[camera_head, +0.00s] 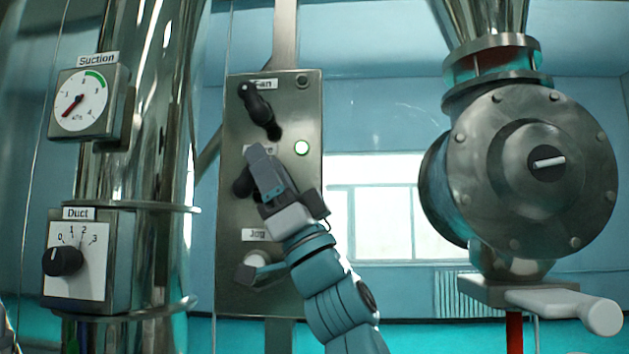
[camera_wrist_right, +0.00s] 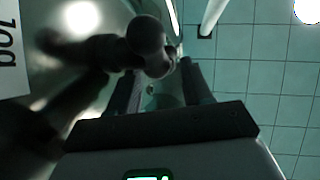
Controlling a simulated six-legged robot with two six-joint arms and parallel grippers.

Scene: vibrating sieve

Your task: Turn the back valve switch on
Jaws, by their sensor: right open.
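The switch panel (camera_head: 230,205) stands upright in the head view, with a Fan switch (camera_head: 259,108) at the top and a Jog button (camera_head: 257,262) at the bottom. The middle dark switch (camera_head: 242,184) is partly hidden by my right gripper (camera_head: 258,160), as is its label. My right gripper is open at this switch. In the right wrist view, a dark lever with a rounded end (camera_wrist_right: 148,42) lies at the tips of the open fingers (camera_wrist_right: 160,78). I cannot tell whether they touch it. My left gripper is not in view.
Left of the panel are a Suction gauge (camera_head: 80,105) and a Duct dial (camera_head: 66,261) on a shiny pipe. A lit lamp (camera_head: 302,148) sits beside the middle switch. At right is a large round metal housing (camera_head: 480,150) with a pale handle (camera_head: 575,308) below.

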